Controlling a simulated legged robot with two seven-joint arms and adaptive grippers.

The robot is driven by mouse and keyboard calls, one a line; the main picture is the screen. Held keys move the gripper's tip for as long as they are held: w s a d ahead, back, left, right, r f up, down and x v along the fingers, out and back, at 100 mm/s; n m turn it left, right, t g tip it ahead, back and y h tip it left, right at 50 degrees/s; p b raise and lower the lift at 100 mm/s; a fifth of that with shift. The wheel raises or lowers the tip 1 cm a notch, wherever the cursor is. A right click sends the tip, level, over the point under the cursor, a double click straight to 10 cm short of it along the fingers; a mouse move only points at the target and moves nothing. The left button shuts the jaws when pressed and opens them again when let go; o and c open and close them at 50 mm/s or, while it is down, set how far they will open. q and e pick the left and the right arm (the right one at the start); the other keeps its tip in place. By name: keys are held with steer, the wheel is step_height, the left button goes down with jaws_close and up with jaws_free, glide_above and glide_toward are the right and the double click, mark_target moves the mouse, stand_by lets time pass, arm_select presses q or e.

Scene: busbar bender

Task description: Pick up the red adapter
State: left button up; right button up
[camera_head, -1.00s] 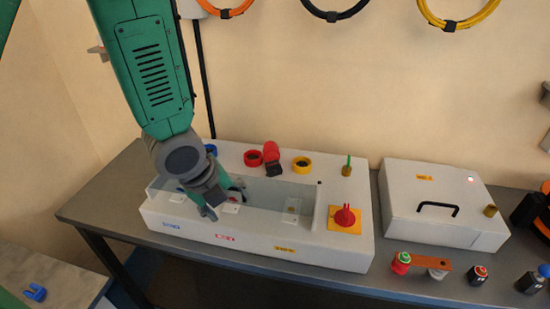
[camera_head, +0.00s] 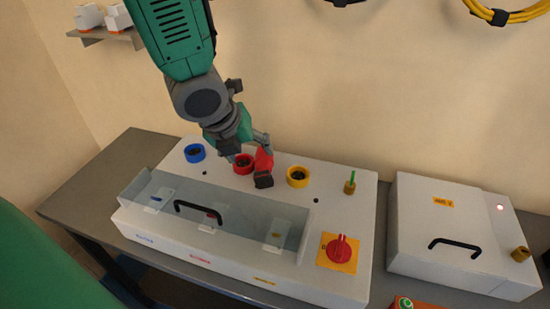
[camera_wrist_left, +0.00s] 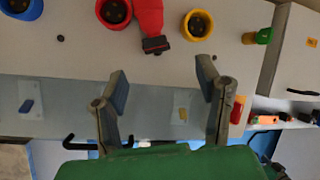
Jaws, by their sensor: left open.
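The red adapter (camera_head: 264,161), a red piece with a black end, sits on top of the white machine between the red ring and the yellow ring. In the left wrist view the adapter (camera_wrist_left: 149,18) is at the top, above the space between the fingers. My left gripper (camera_head: 249,148) is open and empty. In the head view its fingers overlap the red ring and the adapter's upper part; contact cannot be told. In the left wrist view the left gripper (camera_wrist_left: 162,80) has its fingertips apart, with nothing between them. The right gripper is not in view.
Blue (camera_head: 195,153), red (camera_head: 243,164) and yellow (camera_head: 298,177) ring sockets line the machine top. A clear cover with a black handle (camera_head: 198,207) lies in front. A red rotary switch (camera_head: 339,249) is at the right. A white case (camera_head: 450,225) stands beside the machine.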

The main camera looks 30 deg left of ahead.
mark_target(263, 172)
arm_select(q)
steer(key=x, duration=0.5)
steer(key=a+x, duration=0.1)
steer(key=x, duration=0.1)
steer(key=shift+s+f, duration=0.2)
steer(key=shift+f, duration=0.1)
steer(key=shift+w+d+f, duration=0.3)
steer(key=shift+f, duration=0.05)
steer(key=shift+w+d+f, duration=0.1)
steer(key=shift+f, duration=0.25)
steer(key=x, duration=0.3)
steer(key=shift+w+f, duration=0.1)
steer(key=shift+f, duration=0.05)
steer(key=shift+w+a+f, duration=0.15)
steer(key=shift+a+f, duration=0.1)
steer(key=shift+a, duration=0.25)
steer(key=c, duration=1.1)
steer(key=shift+d, duration=0.2)
steer(key=shift+c, duration=1.2)
steer(key=shift+d+r, duration=0.15)
steer(key=shift+d, duration=0.1)
